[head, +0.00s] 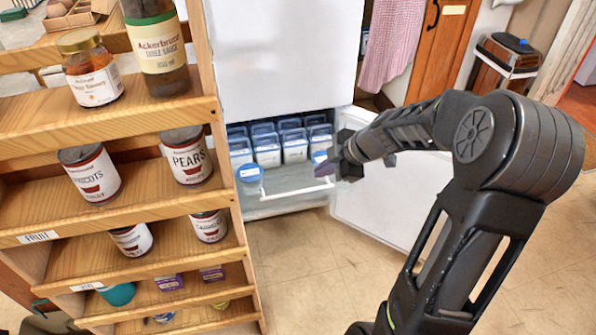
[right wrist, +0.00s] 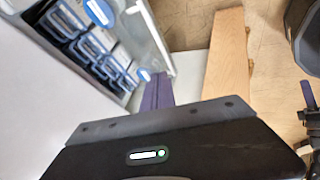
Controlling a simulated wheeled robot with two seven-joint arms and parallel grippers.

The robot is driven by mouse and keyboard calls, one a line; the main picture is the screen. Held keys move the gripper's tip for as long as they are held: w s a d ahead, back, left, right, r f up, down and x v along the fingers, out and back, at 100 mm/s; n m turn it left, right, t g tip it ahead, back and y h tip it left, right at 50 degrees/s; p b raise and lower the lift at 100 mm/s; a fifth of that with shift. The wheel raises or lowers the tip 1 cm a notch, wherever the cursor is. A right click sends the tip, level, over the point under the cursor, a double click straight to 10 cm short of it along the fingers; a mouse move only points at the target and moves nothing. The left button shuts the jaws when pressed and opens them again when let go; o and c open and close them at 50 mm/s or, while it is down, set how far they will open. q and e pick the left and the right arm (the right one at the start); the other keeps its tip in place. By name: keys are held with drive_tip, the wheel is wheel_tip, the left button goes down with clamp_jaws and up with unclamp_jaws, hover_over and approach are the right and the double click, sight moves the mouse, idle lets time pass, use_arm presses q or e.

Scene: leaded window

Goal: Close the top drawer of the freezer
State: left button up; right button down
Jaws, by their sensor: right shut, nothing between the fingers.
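The white freezer is the lower part of a fridge, with its door (head: 385,195) swung open to the right in the head view. The top drawer (head: 290,183) is pulled out and holds several lidded containers; it also shows in the right wrist view (right wrist: 150,40). My right gripper (head: 335,166) is shut and empty at the right end of the drawer's front. In the right wrist view its purple fingers (right wrist: 156,92) are close to the drawer's edge; I cannot tell if they touch. A dark part with a purple tip (right wrist: 307,94), apparently my left gripper, shows at that view's right edge.
A wooden shelf rack (head: 120,125) with cans and jars stands close at the left, beside the drawer. The upper fridge door (head: 285,55) is shut. A bin (head: 505,62) stands at the back right. The tiled floor (head: 300,260) before the freezer is clear.

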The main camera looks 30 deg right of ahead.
drive_tip(key=shift+w+f, duration=0.1)
drive_tip(key=b, duration=0.1)
approach(291, 176)
wheel_tip(291, 176, down, 4)
drive_tip(key=s+a, duration=0.1)
drive_tip(key=a, duration=0.1)
drive_tip(key=w, duration=0.1)
drive_tip(key=w+d+p, duration=0.1)
drive_tip(key=w, duration=0.1)
drive_tip(key=shift+w, duration=0.3)
use_arm(q)
drive_tip(key=shift+r, duration=0.1)
use_arm(e)
drive_tip(key=shift+w, duration=0.2)
